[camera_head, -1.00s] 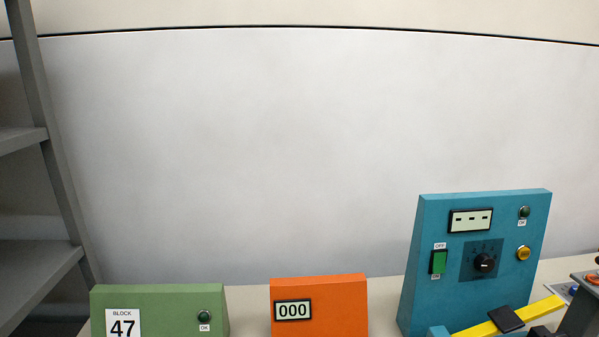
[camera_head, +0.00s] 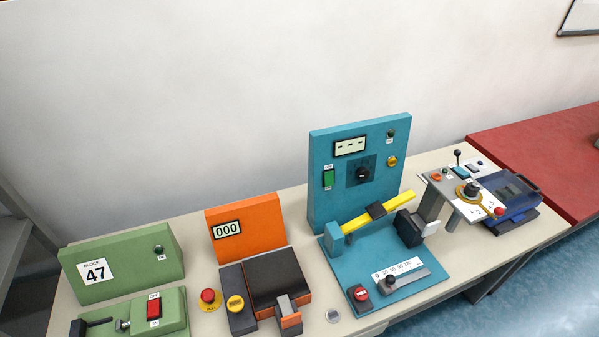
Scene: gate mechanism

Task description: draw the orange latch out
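The orange machine (camera_head: 245,226) stands on the table, its upright panel showing a "000" display. In front of the panel lies a dark grey flat block (camera_head: 276,277) with an orange base. At its front edge is a small orange part with a grey top (camera_head: 289,315), close to the bottom of the picture; it may be the latch, but I cannot tell for sure. A yellow round knob (camera_head: 236,303) sits on a dark strip left of the block. Neither of my grippers is in view.
Left is a green machine (camera_head: 120,262) marked 47. Right is a teal machine (camera_head: 345,200) with a yellow bar (camera_head: 376,212). A red emergency button (camera_head: 208,297) stands between the green and orange machines. Farther right are a control stand (camera_head: 462,193) and a red table (camera_head: 540,155).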

